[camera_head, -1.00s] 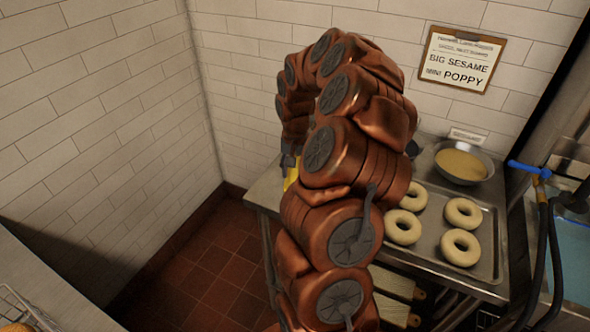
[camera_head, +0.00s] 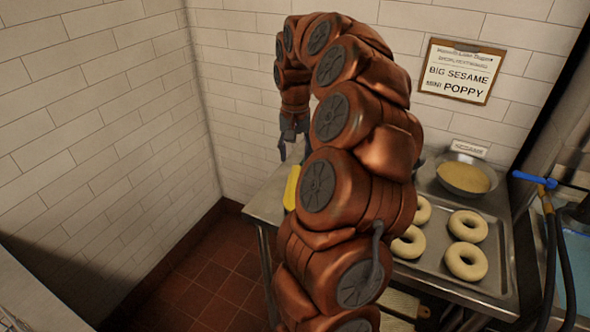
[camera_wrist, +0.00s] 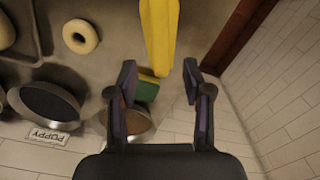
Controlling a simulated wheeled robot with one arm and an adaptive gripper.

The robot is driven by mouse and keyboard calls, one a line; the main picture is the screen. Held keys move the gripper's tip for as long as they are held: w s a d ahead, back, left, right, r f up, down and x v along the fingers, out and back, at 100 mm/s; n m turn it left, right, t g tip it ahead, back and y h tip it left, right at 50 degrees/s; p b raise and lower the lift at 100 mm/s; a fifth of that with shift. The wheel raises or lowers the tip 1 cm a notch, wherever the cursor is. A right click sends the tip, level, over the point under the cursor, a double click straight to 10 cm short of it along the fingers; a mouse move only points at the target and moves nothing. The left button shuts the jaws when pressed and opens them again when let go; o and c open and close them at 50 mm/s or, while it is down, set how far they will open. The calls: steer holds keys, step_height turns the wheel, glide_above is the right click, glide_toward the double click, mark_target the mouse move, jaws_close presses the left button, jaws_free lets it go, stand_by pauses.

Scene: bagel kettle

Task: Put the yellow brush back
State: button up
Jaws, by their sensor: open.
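The yellow brush (camera_head: 292,187) lies on the left part of the steel table (camera_head: 265,203), partly hidden behind my arm in the head view. In the wrist view the yellow brush (camera_wrist: 159,35) runs from the top edge down toward the space between my fingers. My gripper (camera_head: 290,143) is above and beyond the brush, with a visible gap between them. In the wrist view my gripper (camera_wrist: 159,82) is open, its fingers apart with nothing held. Whether the brush's far end touches anything is hidden.
A yellow and green block (camera_wrist: 147,87) lies by the brush's end, near a metal bowl (camera_wrist: 132,122). A dark bowl (camera_wrist: 50,106) stands by the POPPY label (camera_wrist: 48,135). A tray (camera_head: 491,285) holds several bagels. Walls close off the table's back and left.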

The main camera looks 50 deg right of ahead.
steer(key=shift+r, duration=1)
steer(key=s+a+r+n, duration=0.1)
steer(key=s+a+n, duration=0.25)
steer(key=a, duration=0.85)
steer(key=s+a+n, duration=0.3)
steer(key=a+n, duration=0.1)
steer(key=a, duration=0.7)
steer(key=s+a+f+n+g, duration=0.1)
steer(key=s+a+f, duration=0.2)
steer(key=s, duration=0.5)
steer(key=s+a+f+n, duration=0.1)
steer(key=s+a+f, duration=0.2)
steer(key=s+a, duration=0.3)
steer(key=s, duration=0.3)
steer(key=shift+a+n+g, duration=0.25)
steer(key=shift+n+g, duration=0.1)
steer(key=shift+g, duration=0.05)
steer(key=shift+s, duration=0.1)
steer(key=shift+c, duration=0.8)
